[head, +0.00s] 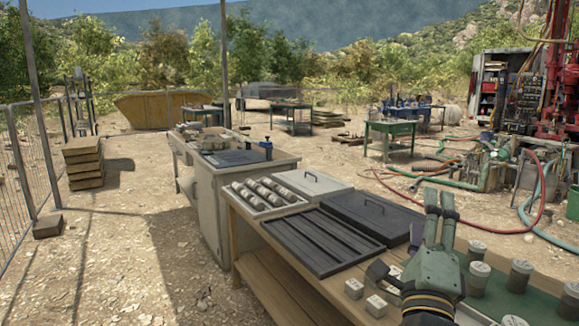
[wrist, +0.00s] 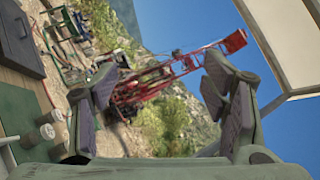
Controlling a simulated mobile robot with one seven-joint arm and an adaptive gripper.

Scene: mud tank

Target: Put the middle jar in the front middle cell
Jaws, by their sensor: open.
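Several lidded sample jars stand on a green mat at the right of the near bench. One jar (head: 520,275) stands between others; another (head: 480,272) is just right of my gripper, and one more (head: 569,300) is at the right edge. I cannot tell for sure which is the middle jar. Jars also show at the left of the wrist view (wrist: 47,131). My gripper (head: 440,208) is raised above the bench, fingers up, open and empty. In the wrist view, its fingers (wrist: 162,85) stand apart with only background between. No celled holder is clearly visible.
A dark grooved tray (head: 322,243), a black lidded case (head: 371,219) and a tray of pale cylinders (head: 265,196) lie left of my gripper. Small pale blocks (head: 354,288) sit near the bench's front edge. Open air surrounds the raised fingers.

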